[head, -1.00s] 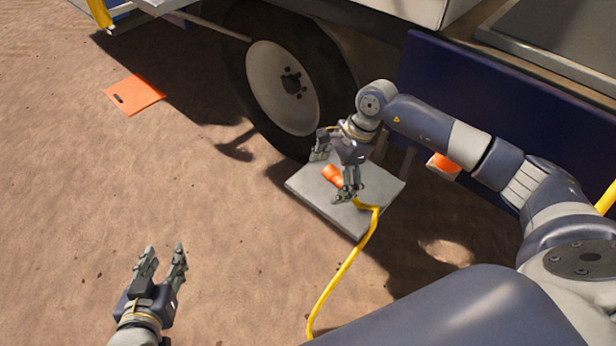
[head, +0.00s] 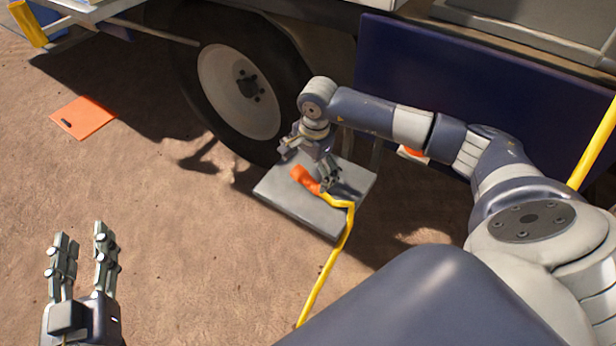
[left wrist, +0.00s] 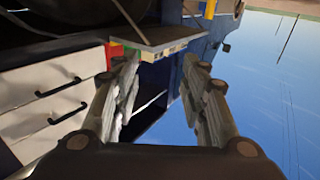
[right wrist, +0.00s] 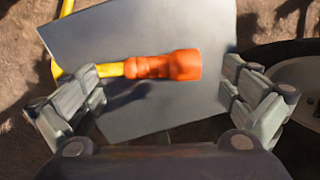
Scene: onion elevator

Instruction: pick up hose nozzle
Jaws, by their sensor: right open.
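The orange hose nozzle (head: 304,178) lies on a grey slab (head: 298,208) beside the wheel, with a yellow hose (head: 330,262) running from its end. My right gripper (head: 310,172) is above the slab, over the nozzle. In the right wrist view the nozzle (right wrist: 165,66) lies across the picture beyond the open fingers (right wrist: 165,100), with a gap from it to the right finger. The yellow end of the nozzle passes near the left finger. My left gripper (head: 84,240) is open and empty over the dirt, away from the nozzle; its open fingers also show in the left wrist view (left wrist: 160,90).
A vehicle wheel (head: 240,90) stands right behind the slab. A dark blue panel (head: 420,90) is behind my right arm. An orange plate (head: 82,118) lies on the dirt at the left. The dirt between my left gripper and the slab is clear.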

